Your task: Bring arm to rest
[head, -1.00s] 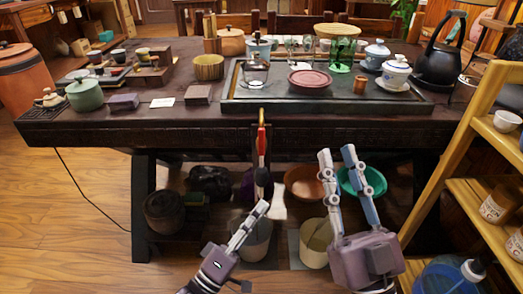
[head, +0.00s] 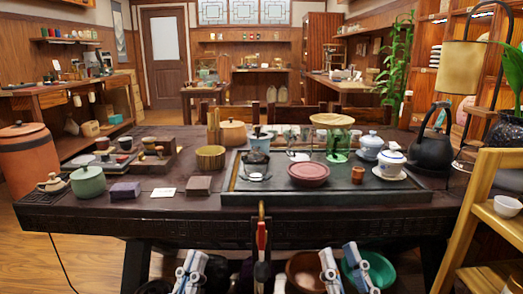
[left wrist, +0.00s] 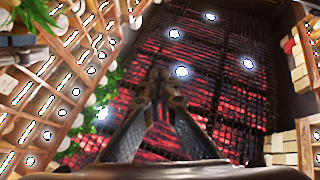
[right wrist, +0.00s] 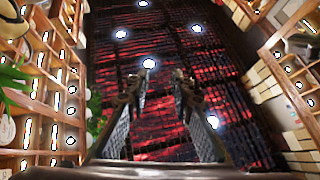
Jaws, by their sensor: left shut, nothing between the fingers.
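My left gripper (head: 190,254) shows at the bottom of the head view, in front of the tea table (head: 120,221). Its fingers point up and nothing is between them; in the left wrist view its fingertips (left wrist: 160,82) meet. My right gripper (head: 338,248) is further right at the same height, also pointing up. Its fingers stand apart and empty, as the right wrist view shows with its fingertips (right wrist: 157,82). Both wrist cameras look up at a dark ceiling with round lights. The rest of both arms is below the head view.
A green pot (head: 88,183) stands at the left. A wooden shelf (head: 480,228) is close on the right. Bowls sit under the table near my right gripper.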

